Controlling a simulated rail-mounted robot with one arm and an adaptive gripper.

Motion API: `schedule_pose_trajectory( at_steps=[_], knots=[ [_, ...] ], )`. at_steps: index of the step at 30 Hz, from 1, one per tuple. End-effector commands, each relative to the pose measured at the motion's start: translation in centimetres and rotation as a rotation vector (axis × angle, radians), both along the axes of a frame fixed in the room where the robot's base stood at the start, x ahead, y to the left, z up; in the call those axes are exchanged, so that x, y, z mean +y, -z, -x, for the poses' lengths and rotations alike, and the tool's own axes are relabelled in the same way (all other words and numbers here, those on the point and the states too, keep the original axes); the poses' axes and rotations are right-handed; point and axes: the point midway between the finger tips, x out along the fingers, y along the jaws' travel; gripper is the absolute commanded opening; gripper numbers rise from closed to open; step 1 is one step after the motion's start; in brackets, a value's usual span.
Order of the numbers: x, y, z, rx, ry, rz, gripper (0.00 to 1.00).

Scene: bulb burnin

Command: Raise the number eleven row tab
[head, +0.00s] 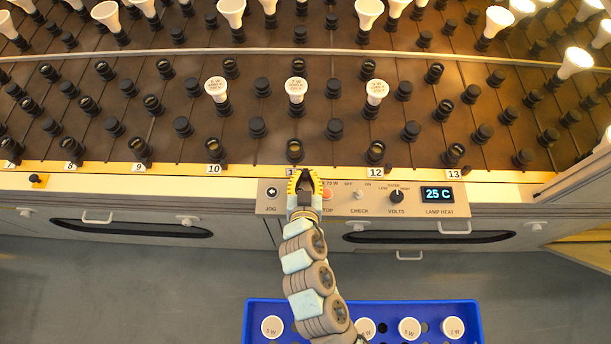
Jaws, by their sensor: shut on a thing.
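My gripper (304,178), with yellow-edged fingers, is at the front ledge of the rack by the row label eleven. Its fingers cover most of that label, with only a digit's edge showing at their left. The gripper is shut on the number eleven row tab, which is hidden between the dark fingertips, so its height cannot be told. Row eleven runs up behind it, with a black socket (294,151) nearest and a white bulb (296,90) farther up.
A control panel (364,208) with knobs, switches and a display reading 25 C sits just right of my gripper. A blue tray (476,304) with several white bulbs is below. Rows ten (213,169) and twelve (375,170) flank row eleven. Many sockets and bulbs fill the sloping rack.

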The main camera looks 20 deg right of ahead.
Motion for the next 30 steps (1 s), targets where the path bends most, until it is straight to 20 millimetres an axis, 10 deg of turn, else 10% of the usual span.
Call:
schedule_pose_trajectory(
  at_steps=[7,11,30],
  knots=[
    [-0.04,0.34,0.10,0.007,0.002,-0.002,0.00],
    [-0.03,0.28,0.09,0.006,0.002,-0.002,0.42],
    [-0.08,-0.44,-0.06,0.032,0.000,-0.013,0.42]
  ],
)
